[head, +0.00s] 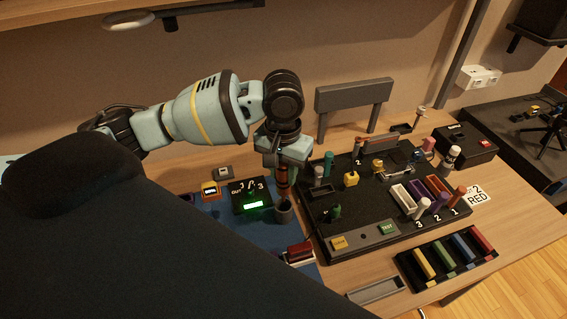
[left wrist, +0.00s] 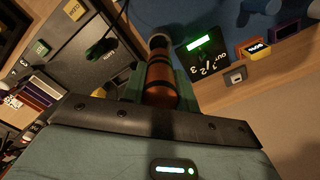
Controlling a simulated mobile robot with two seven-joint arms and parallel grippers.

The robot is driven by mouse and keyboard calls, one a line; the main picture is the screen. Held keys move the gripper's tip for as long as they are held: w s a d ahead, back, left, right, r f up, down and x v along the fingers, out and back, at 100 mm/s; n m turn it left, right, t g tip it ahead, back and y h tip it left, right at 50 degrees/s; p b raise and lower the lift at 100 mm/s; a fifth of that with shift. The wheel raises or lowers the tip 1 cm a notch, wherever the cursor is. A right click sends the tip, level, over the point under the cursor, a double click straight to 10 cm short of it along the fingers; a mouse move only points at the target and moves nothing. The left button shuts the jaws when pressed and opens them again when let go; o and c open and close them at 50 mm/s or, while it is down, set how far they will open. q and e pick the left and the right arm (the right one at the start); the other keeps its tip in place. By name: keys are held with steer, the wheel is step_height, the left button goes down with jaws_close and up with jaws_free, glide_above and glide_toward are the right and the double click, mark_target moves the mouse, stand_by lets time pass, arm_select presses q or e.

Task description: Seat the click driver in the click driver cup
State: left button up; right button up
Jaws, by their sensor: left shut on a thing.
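The click driver, an orange-brown cylinder with dark bands (head: 282,178), hangs roughly upright below my left gripper (head: 283,163). The gripper is shut on it. The click driver cup, a small grey round cup (head: 284,211), stands directly below on the blue mat. The driver's lower end is at or just above the cup's mouth; I cannot tell whether it is inside. In the left wrist view the driver (left wrist: 161,82) sits between the fingers (left wrist: 160,90), with the grey cup rim (left wrist: 158,41) past its far end. My right gripper is not in view.
A black box with a green display (head: 252,196) stands just left of the cup. A dark board (head: 330,222) with pegs, knobs and coloured blocks lies close on the right. A red block in a holder (head: 299,253) is in front. A tray of coloured bars (head: 405,268) lies front right.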

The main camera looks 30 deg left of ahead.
mark_target(283, 191)
arm_select(q)
steer(key=shift+f, duration=0.3)
steer(key=shift+f, duration=3.15)
stand_by(1.9)
steer(key=o, duration=1.2)
steer(key=shift+c, duration=0.2)
step_height(283, 191, up, 8)
steer(key=shift+f, duration=0.1)
